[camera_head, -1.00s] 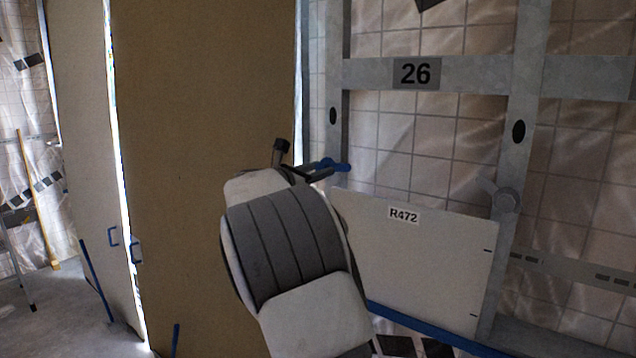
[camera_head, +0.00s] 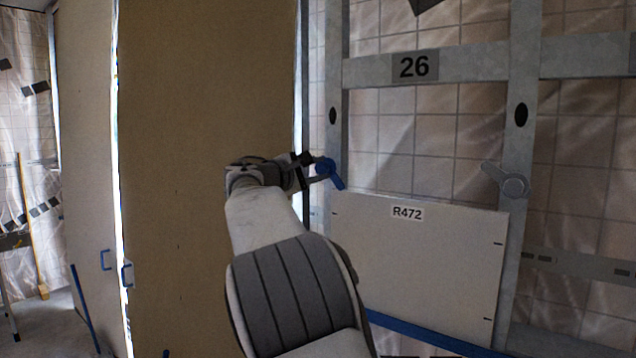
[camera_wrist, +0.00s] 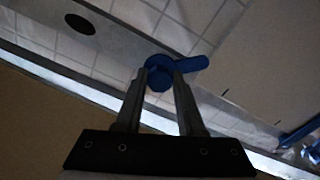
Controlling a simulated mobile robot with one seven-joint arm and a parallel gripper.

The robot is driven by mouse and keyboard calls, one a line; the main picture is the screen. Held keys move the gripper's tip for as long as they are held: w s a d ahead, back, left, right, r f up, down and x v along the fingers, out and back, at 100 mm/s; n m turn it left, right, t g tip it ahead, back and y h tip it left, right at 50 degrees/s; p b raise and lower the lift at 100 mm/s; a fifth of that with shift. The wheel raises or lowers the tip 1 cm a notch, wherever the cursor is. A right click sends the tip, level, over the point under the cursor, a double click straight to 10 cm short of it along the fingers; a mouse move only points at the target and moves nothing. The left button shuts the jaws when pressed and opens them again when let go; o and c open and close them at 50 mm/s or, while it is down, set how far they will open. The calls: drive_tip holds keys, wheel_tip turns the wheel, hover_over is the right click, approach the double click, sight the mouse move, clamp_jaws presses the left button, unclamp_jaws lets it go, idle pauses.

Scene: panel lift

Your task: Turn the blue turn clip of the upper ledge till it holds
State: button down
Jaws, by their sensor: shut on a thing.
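The blue turn clip (camera_head: 337,182) sits on the left grey upright (camera_head: 334,130), by the top left corner of the white panel R472 (camera_head: 425,260). Its lever slants down to the right, its tip close to the panel's top edge. I cannot tell whether it overlaps the panel. My gripper (camera_head: 314,170) reaches the clip from the left. In the wrist view the two fingers (camera_wrist: 160,76) are shut on the clip's round part, and the lever (camera_wrist: 192,64) sticks out to the right. The fingers partly hide the clip.
A grey turn clip (camera_head: 512,185) on the right upright has its lever pointing up left. A blue ledge (camera_head: 415,333) runs under the panel. A crossbar marked 26 (camera_head: 465,67) runs above.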

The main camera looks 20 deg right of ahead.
drive_tip(key=m+b, duration=0.1)
drive_tip(key=m, duration=0.1)
drive_tip(key=m+b, duration=0.2)
drive_tip(key=shift+f+m, duration=0.2)
drive_tip(key=shift+m, duration=0.1)
drive_tip(key=shift+r+m+b, duration=0.1)
drive_tip(key=shift+m+b, duration=0.95)
drive_tip(key=shift+m, duration=0.95)
drive_tip(key=c, duration=0.5)
unclamp_jaws()
drive_tip(key=shift+s+a, duration=0.1)
drive_tip(key=shift+a, duration=0.05)
drive_tip(key=b+v, duration=0.2)
drive_tip(key=v, duration=1.5)
drive_tip(key=shift+s, duration=0.1)
